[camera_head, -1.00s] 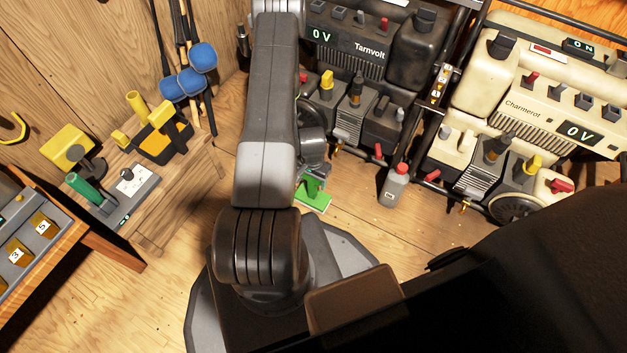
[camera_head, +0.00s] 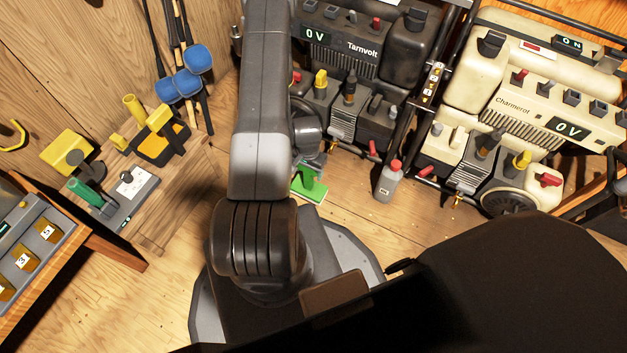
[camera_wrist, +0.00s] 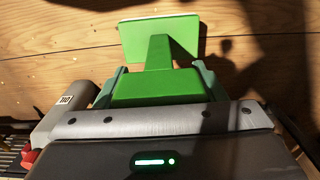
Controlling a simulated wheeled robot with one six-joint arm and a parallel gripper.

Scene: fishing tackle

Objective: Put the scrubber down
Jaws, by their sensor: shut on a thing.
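The scrubber (camera_wrist: 158,85) is green, with a block handle, a narrowing neck and a flat rectangular head with a pale edge. In the wrist view my gripper (camera_wrist: 155,80) is shut on its handle, one finger on each side. The head points away from the gripper, over the wooden floor. In the head view the scrubber (camera_head: 309,184) shows low near the floor, right of my arm, which hides part of it and most of the gripper. I cannot tell whether the head touches the floor.
A grey bottle with a red cap (camera_head: 388,181) stands right of the scrubber. A dark Tarnvolt machine (camera_head: 345,45) and a cream Charmerot machine (camera_head: 530,105) stand behind. A wooden bench (camera_head: 165,215) with tools is at left. Bare floor (camera_head: 350,215) lies in front of the bottle.

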